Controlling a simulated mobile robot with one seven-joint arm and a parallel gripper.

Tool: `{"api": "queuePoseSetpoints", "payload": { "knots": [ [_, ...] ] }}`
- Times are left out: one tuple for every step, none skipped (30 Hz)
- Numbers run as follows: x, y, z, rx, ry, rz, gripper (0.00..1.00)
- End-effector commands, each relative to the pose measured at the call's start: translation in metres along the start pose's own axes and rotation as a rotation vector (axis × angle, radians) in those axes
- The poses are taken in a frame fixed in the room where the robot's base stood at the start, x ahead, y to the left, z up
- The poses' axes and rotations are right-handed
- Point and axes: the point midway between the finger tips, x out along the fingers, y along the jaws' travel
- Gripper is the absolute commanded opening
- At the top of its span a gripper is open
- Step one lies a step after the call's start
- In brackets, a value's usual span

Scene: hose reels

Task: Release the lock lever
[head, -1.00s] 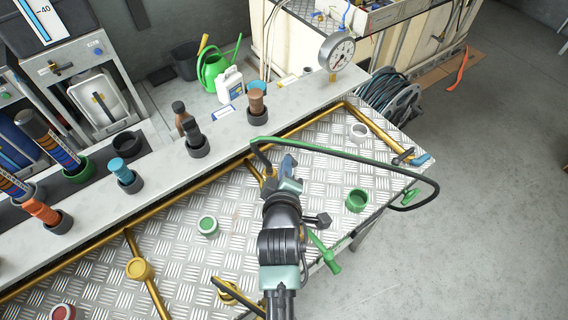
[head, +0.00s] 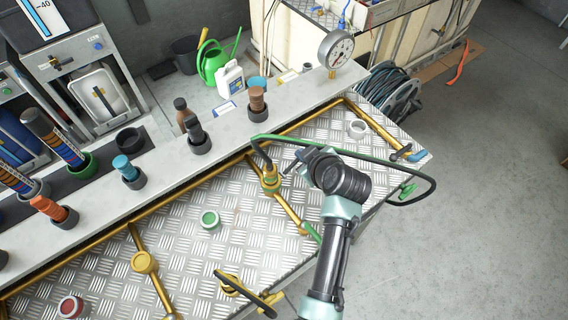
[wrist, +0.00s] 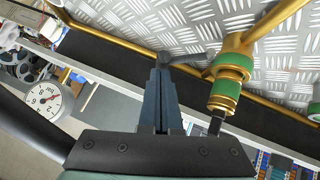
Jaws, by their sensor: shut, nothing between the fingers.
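A brass pipe fitting with green bands (head: 269,180) stands on the tread-plate bench, beside the end of a black-and-green hose. It is large in the wrist view (wrist: 228,80). My gripper (head: 287,176) is to the right of the fitting in the head view.
A pressure gauge (head: 337,48) stands on the grey ledge (head: 225,125) behind, with several upright nozzles in holders. Brass pipes run across the bench. A hose reel (head: 392,95) is beyond; floor at right is clear.

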Motion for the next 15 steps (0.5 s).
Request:
{"api": "queuePoseSetpoints", "payload": {
  "knots": [
    [0.005, 0.004, 0.005, 0.035, 0.001, -0.029, 0.0],
    [0.007, 0.005, 0.007, 0.054, 0.0, -0.049, 0.0],
    [0.009, 0.006, 0.009, 0.081, 0.001, -0.076, 0.0],
    [0.011, 0.007, 0.011, 0.1, 0.0, -0.096, 0.0],
    [0.012, 0.009, 0.012, 0.12, 0.001, -0.116, 0.0],
    [0.014, 0.01, 0.014, 0.144, 0.0, -0.141, 0.0],
    [0.016, 0.011, 0.015, 0.163, 0.0, -0.159, 0.0],
    [0.017, 0.011, 0.017, 0.181, 0.001, -0.178, 0.0],
    [0.018, 0.012, 0.019, 0.204, 0.0, -0.2, 0.0],
    [0.02, 0.013, 0.02, 0.22, 0.0, -0.216, 0.0],
    [0.021, 0.013, 0.021, 0.236, 0.001, -0.234, 0.0],
    [0.023, 0.014, 0.023, 0.257, 0.0, -0.254, 0.0],
    [0.023, 0.015, 0.023, 0.27, 0.0, -0.268, 0.0],
    [0.025, 0.015, 0.025, 0.284, 0.0, -0.282, 0.0],
    [0.025, 0.015, 0.025, 0.3, 0.0, -0.299, 0.0]
  ]
}}
